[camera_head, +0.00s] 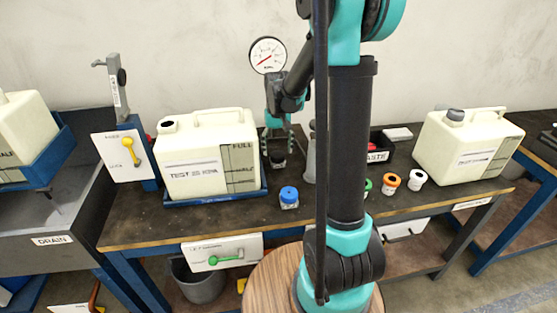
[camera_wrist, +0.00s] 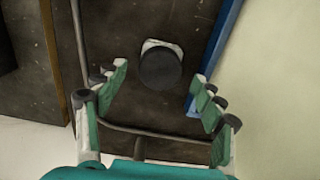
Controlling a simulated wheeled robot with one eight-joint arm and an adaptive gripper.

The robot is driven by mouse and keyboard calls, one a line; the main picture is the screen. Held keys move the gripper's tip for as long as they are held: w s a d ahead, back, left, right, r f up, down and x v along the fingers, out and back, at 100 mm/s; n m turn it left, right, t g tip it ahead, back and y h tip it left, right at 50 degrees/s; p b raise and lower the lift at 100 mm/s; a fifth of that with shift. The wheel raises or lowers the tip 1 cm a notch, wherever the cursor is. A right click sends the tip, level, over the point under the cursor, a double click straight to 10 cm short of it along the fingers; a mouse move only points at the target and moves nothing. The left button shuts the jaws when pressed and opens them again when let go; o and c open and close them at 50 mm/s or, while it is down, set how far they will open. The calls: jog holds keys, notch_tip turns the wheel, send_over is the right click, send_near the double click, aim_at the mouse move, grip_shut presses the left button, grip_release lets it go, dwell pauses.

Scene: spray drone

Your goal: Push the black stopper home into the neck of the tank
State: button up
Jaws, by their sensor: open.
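The cream tank (camera_head: 205,165) stands in a blue tray on the left part of the bench. Its neck (camera_head: 168,126) at the top left looks dark and open. The black stopper (camera_wrist: 160,68) shows in the wrist view as a round black top on a small whitish piece, standing on the dark bench. In the head view the stopper (camera_head: 278,160) is small and dark, just right of the tank. My gripper (camera_head: 277,146) points down above it. In the wrist view my gripper (camera_wrist: 160,82) is open, with a finger on either side of the stopper; I see no contact.
A blue-capped bottle (camera_head: 289,197) stands in front of the stopper. A pressure gauge (camera_head: 268,55) is behind. Green, orange and white-topped pieces (camera_head: 390,183) stand right of my arm. A second tank (camera_head: 465,150) with a grey cap is at the right.

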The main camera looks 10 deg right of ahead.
aim_at(278, 154)
jog(key=shift+f, duration=1.1)
jog(key=shift+c, duration=0.6)
jog(key=c, duration=1.5)
jog(key=shift+o, duration=0.2)
jog(key=shift+r, duration=3)
